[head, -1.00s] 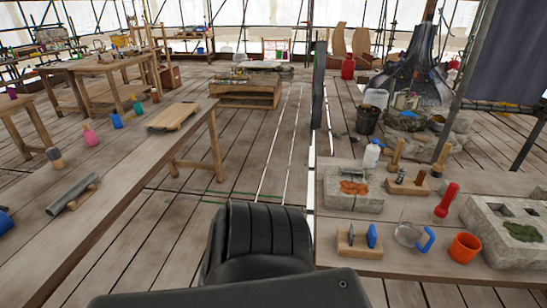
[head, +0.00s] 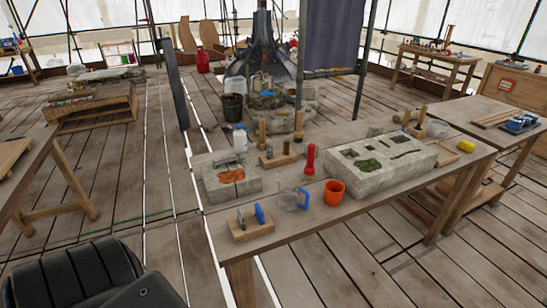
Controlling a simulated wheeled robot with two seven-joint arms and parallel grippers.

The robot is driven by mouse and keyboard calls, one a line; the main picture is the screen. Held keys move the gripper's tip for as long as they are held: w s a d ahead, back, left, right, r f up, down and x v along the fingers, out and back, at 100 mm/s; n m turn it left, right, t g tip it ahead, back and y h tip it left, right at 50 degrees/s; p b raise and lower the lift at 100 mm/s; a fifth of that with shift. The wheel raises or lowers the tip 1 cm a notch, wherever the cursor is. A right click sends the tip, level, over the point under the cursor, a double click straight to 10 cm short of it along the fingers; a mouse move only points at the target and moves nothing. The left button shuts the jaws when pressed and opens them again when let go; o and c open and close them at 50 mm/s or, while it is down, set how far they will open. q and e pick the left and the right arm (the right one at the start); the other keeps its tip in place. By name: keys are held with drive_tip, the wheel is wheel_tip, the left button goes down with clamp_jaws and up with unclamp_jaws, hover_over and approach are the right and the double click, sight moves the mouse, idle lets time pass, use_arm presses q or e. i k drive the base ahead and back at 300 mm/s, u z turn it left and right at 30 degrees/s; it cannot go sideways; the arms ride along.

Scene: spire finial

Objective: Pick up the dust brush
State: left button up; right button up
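I cannot make out a dust brush for certain. On the workbench (head: 290,228) in front of me, upright wooden-handled tools (head: 286,147) stand in a wooden block, too small to identify. Another wooden handle (head: 422,115) stands up at the far right of the bench, its lower end unclear. A yellow object (head: 466,146) lies near the bench's right end. Neither gripper shows in the head view.
The bench also holds stone blocks (head: 385,165), a red tool (head: 310,158), an orange cup (head: 334,191), a clear jug with blue handle (head: 293,200) and a wooden block with blue piece (head: 250,222). A side table (head: 505,118) stands at right. Plank floor (head: 170,240) left of the bench is clear.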

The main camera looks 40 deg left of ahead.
sight(309, 170)
drive_tip(key=u, duration=1)
